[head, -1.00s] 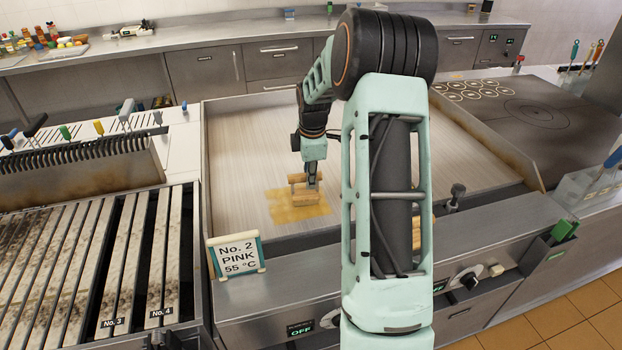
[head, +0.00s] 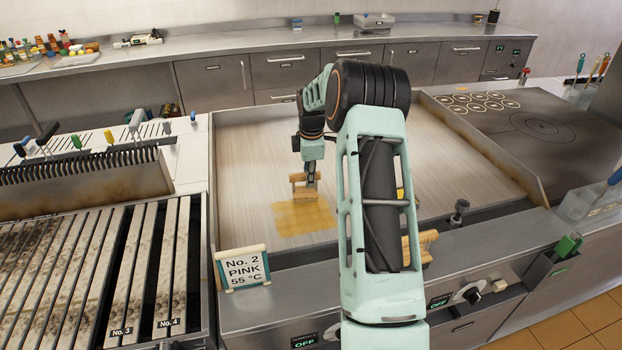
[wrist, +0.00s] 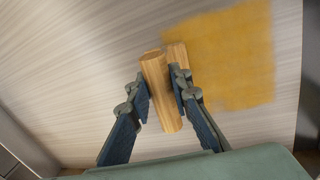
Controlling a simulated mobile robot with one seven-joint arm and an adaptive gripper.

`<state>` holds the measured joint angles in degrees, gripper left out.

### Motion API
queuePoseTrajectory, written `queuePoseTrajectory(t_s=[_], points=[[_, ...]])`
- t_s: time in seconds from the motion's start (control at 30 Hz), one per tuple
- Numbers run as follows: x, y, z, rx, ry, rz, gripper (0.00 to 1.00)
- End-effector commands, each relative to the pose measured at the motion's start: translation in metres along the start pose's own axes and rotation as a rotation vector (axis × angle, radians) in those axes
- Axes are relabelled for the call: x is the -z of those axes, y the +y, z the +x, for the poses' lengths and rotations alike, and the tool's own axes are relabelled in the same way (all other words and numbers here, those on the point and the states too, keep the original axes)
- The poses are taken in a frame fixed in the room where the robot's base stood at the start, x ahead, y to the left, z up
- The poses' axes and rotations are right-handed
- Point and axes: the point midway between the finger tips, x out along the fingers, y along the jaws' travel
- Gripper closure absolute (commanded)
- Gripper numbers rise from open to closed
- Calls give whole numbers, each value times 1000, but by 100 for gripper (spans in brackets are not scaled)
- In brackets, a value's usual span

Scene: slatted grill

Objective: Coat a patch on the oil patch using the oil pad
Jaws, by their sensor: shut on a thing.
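The oil pad (head: 304,192) is a wooden block with a handle, and my gripper (head: 311,176) is shut on it. In the wrist view the pad (wrist: 155,75) sits between the two fingers of my gripper (wrist: 163,92). The oil patch (head: 305,218) is a yellow-brown area on the pale griddle plate. In the head view the pad is at the patch's far edge. In the wrist view the patch (wrist: 228,60) lies to the right of the pad. The pad's underside is hidden, so I cannot tell whether it touches the plate.
The griddle (head: 245,160) is otherwise bare around the patch. A sign reading "No. 2 PINK 55 °C" (head: 242,269) stands at its front left corner. A slatted grill (head: 90,265) is at the left. Another wooden piece (head: 428,243) shows partly behind my arm at the front edge.

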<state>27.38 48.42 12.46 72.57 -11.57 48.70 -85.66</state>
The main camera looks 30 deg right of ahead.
Motion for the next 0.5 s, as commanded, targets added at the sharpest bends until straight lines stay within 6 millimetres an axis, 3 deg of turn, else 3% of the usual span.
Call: queuePoseTrajectory(t_s=[0.23, 0.5], points=[[-3, 3, 1, 1, -1, 1, 100], [-23, 6, 0, 1, -1, 2, 100]])
